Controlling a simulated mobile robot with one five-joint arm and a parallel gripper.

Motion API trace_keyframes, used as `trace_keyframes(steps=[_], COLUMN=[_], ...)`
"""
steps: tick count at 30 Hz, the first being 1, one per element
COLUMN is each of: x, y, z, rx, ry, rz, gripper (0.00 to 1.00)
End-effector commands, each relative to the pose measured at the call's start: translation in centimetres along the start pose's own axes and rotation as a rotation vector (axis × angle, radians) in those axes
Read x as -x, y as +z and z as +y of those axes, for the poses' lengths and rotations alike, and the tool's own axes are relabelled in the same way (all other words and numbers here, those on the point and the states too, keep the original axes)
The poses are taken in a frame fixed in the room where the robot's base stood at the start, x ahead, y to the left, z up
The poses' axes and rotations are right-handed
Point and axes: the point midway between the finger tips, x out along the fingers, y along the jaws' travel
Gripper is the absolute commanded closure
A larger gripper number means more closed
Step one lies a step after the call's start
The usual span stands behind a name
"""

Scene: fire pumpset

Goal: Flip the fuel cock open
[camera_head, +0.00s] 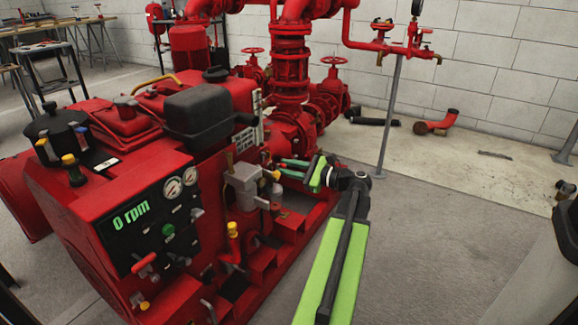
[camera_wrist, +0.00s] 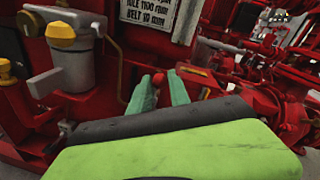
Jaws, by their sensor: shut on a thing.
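My gripper (camera_head: 284,168) reaches in from the right at the side of the red pumpset engine in the head view. In the wrist view its two teal fingers (camera_wrist: 158,84) are closed on a small red knob (camera_wrist: 158,79). The knob appears to be the fuel cock's handle, but its valve body is hidden behind my gripper and I cannot tell its position. To the left of the fingers is a grey canister with a yellow knob (camera_wrist: 61,36); the canister also shows in the head view (camera_head: 243,183).
The engine's panel (camera_head: 155,228) reads 0 rpm. A yellow-topped red fitting (camera_head: 233,240) stands below the canister. Red pipes and valve wheels (camera_head: 333,75) rise behind my gripper. The floor to the right is mostly clear around a grey post (camera_head: 388,120).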

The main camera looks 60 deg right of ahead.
Motion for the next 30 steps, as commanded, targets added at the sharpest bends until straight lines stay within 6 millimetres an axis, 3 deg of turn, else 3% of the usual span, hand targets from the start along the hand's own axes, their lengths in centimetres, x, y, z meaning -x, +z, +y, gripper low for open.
trace_keyframes(steps=[10, 25, 26, 30], x=[-0.08, -0.11, -0.11, -0.11], y=[0.4, 0.41, 0.41, 0.42], z=[0.69, 0.8, 0.81, 0.78], rx=[0.129, 0.147, 0.147, 0.147], ry=[0.002, 0.004, 0.004, 0.003], rz=[0.015, 0.016, 0.016, 0.016], gripper=[1.0, 1.0, 0.73, 0.55])
